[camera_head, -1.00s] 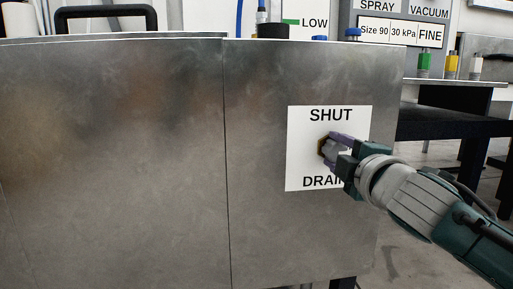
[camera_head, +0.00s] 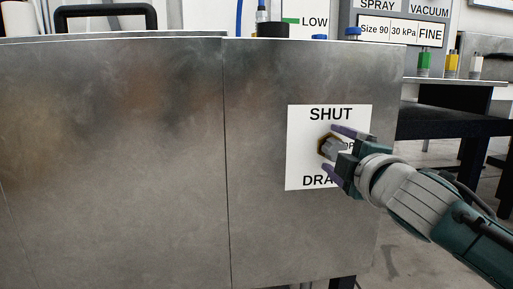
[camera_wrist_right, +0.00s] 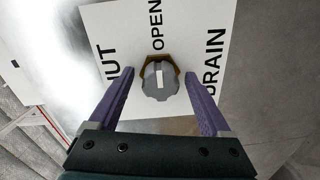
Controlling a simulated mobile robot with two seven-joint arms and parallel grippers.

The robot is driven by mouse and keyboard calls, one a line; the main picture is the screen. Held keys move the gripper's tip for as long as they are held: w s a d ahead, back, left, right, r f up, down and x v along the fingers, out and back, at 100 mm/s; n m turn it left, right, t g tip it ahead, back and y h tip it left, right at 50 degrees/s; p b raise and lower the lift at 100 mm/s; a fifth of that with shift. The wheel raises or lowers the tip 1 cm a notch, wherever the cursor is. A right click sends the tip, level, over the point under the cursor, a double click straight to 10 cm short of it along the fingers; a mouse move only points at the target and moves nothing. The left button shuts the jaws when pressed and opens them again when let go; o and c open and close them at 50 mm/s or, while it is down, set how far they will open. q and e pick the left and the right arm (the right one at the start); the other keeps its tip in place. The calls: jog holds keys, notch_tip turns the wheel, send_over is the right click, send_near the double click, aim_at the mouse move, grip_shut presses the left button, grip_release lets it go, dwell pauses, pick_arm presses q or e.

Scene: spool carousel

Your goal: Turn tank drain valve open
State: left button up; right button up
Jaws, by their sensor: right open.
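The drain valve knob (camera_head: 328,147) is grey on a brass-coloured base, on a white plate (camera_head: 300,172) fixed to the metal tank's front. The plate reads SHUT at the top, DRAIN at the bottom and OPEN at the right. In the right wrist view, the knob (camera_wrist_right: 160,81) sits between the fingers, and its white mark lies in line with the word OPEN. My right gripper (camera_head: 333,149) is open, its purple fingers apart on either side of the knob. In the wrist view, gaps show between knob and both fingers. My left gripper is not in view.
The metal tank (camera_head: 120,150) fills the left and middle. A dark bench (camera_head: 455,122) stands at the right, with green and yellow bottles (camera_head: 424,62) on a shelf behind it. A sign panel (camera_head: 402,30) is at the upper right.

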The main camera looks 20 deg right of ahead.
jog(key=shift+s, duration=0.1)
jog(key=p+v, duration=0.3)
jog(key=v, duration=0.6)
jog(key=shift+s, duration=0.35)
jog(key=shift+a, duration=0.15)
jog(key=s+r+m+g+h+p, duration=0.1)
jog(key=s+r+m+g+p, duration=0.25)
jog(key=r+p, duration=0.7)
jog(key=s+r+m+g+p, duration=0.2)
jog(key=s+r+m+p, duration=0.35)
jog(key=p, duration=0.85)
jog(key=s+a+r+m+g+y+p, duration=0.1)
jog(key=s+a+r+g+y+p, duration=0.25)
jog(key=r+p, duration=0.5)
jog(key=s+a+r+m+g+p, duration=0.15)
jog(key=s+a+r+p, duration=0.25)
jog(key=s+r+p, duration=0.5)
jog(key=s+a+r+g+y+p, duration=0.2)
jog(key=s+a+r+g+p, duration=0.15)
jog(key=r+p, duration=0.55)
notch_tip(320, 180, up, 33)
jog(key=w+p, duration=0.1)
jog(key=p, duration=3.5)
jog(key=shift+a, duration=0.2)
